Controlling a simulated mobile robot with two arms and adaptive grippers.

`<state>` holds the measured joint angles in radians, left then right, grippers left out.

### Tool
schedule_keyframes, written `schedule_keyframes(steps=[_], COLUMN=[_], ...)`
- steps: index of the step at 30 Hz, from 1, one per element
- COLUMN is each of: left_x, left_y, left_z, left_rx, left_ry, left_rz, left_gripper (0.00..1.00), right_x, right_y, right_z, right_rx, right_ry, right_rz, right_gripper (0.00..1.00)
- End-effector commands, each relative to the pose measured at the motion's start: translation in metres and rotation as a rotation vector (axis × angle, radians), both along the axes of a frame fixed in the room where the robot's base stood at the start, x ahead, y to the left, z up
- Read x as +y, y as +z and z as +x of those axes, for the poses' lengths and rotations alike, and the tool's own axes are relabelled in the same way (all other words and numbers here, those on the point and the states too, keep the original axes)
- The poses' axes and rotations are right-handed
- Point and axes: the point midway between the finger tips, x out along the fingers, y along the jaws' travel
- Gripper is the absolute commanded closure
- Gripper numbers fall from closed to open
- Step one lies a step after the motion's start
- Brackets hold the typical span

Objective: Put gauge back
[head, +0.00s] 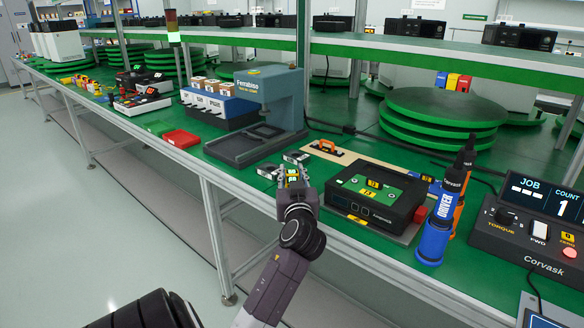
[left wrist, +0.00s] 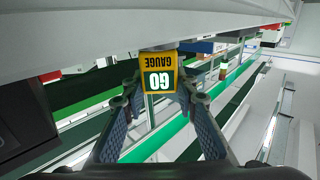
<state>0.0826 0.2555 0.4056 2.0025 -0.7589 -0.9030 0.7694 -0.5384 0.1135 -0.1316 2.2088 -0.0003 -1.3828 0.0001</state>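The gauge (head: 292,175) shows a small yellow and green label between the fingertips of my left gripper (head: 293,182), above the green bench. In the left wrist view the gauge (left wrist: 158,76) has a yellow band and a green "GO" face, and the two fingers close in on both its sides. The rest of the gauge is hidden. My right gripper is not in view.
A blue-grey press (head: 280,95) stands behind to the left. A black fixture with a green top (head: 375,190) is close on the right. Further right are a blue driver stand (head: 434,240) and a torque controller (head: 535,235). A beige board with an orange handle (head: 327,148) lies behind.

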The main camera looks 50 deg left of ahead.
Motion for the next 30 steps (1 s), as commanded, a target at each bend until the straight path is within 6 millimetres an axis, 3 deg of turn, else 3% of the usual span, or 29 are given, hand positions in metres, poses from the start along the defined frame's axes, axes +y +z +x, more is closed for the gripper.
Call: schedule_keyframes(steps=[4, 17, 19, 30], left_x=[0.000, 0.000, -0.010, -0.076], left_y=[0.000, 0.004, 0.001, 0.002], left_z=[0.000, 0.000, -0.005, -0.047], left_rx=[0.000, 0.001, 0.000, 0.000], left_ry=[0.000, 0.000, -0.002, -0.001], left_rz=[0.000, 0.001, -0.004, -0.005], left_gripper=[0.56, 0.56, 0.56, 0.56], right_x=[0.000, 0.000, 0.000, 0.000], right_y=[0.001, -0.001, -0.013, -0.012], right_z=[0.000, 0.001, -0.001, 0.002], right_rx=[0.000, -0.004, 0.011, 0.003], right_ry=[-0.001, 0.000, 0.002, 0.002], right_rz=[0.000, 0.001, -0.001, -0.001], right_gripper=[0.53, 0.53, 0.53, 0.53])
